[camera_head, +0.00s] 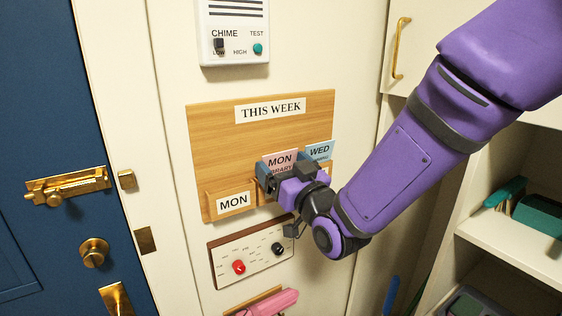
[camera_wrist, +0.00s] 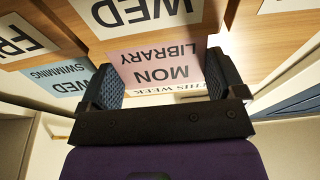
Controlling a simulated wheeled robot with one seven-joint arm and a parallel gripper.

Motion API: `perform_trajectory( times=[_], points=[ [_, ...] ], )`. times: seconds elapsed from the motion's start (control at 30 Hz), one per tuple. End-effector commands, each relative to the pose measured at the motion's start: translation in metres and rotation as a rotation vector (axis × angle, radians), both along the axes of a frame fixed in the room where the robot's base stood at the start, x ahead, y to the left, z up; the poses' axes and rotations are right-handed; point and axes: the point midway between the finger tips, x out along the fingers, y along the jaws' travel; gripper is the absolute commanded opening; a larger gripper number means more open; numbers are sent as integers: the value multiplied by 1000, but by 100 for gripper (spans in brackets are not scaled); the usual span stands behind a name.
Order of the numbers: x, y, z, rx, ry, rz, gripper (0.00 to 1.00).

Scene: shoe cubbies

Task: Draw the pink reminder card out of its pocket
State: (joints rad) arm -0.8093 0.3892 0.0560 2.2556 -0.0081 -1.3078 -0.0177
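The pink card (camera_head: 279,160), printed MON LIBRARY, stands upright in the middle pocket of a wooden THIS WEEK board (camera_head: 221,139). In the wrist view the pink card (camera_wrist: 155,68) appears upside down, behind a pocket front labelled WED (camera_wrist: 128,12). My gripper (camera_head: 287,178) is in front of that pocket and hides its front in the head view. In the wrist view my gripper (camera_wrist: 161,66) has its fingers wide apart, one near each side edge of the card. I cannot tell whether they touch the edges.
A blue WED SWIMMING card (camera_head: 319,151) stands in the pocket to the right, close to my gripper. The MON pocket (camera_head: 233,203) at left shows no card. A chime box (camera_head: 234,20) is above, a knob panel (camera_head: 226,262) below. A blue door (camera_head: 48,120) is at left.

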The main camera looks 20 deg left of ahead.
Motion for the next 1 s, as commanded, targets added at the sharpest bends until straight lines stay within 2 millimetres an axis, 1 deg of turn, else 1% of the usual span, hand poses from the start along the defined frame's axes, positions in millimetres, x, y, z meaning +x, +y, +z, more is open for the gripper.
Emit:
perform_trajectory(
  times=[0.23,1.0],
  points=[
    [0,0,2,1,-1,0,78],
    [-5,-6,34,1,-1,0,78]
  ],
)
